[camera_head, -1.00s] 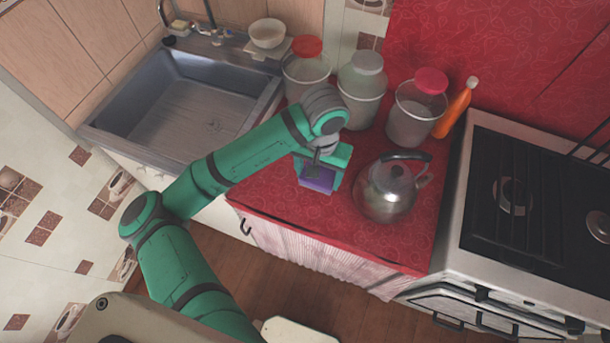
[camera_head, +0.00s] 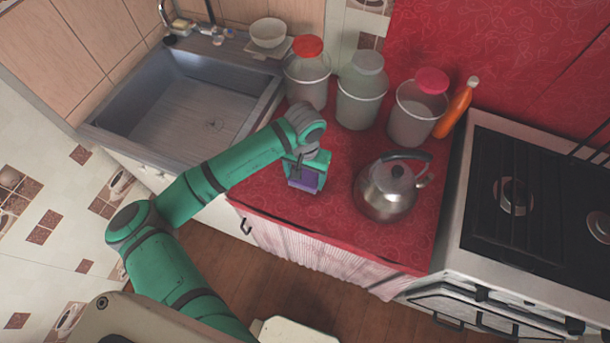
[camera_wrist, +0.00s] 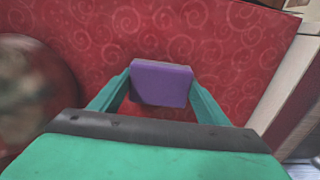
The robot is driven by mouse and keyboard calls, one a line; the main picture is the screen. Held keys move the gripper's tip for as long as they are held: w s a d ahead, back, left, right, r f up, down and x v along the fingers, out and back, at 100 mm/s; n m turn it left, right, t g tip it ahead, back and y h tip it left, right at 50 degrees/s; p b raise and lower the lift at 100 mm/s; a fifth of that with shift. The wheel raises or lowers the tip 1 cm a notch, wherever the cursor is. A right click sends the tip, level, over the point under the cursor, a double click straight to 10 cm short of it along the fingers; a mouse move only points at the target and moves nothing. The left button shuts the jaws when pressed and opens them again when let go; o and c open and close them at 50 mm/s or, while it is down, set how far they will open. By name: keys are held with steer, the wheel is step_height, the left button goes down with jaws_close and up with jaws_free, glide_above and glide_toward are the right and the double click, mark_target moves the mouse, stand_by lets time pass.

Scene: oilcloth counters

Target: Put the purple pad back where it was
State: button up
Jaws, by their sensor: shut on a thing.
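The purple pad (camera_head: 304,180) is held between the fingers of my gripper (camera_head: 306,180), over the red counter (camera_head: 365,235) to the left of the kettle. In the wrist view the purple pad (camera_wrist: 161,83) sits between the two green fingers of my gripper (camera_wrist: 160,98), which are shut on its sides. The red patterned counter surface shows beyond and around the pad. I cannot tell whether the pad touches the counter or hangs just above it.
A metal kettle (camera_head: 388,190) stands close to the right of my gripper. Several jars, one a clear jar (camera_head: 362,95), and an orange bottle (camera_head: 457,108) line the back. The sink (camera_head: 185,105) lies left and the stove (camera_head: 515,200) right. The counter's front part is clear.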

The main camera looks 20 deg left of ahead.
mark_target(305, 177)
steer(key=o, duration=1.1)
steer(key=shift+f, duration=0.15)
step_height(305, 177, up, 12)
steer(key=shift+r, duration=0.2)
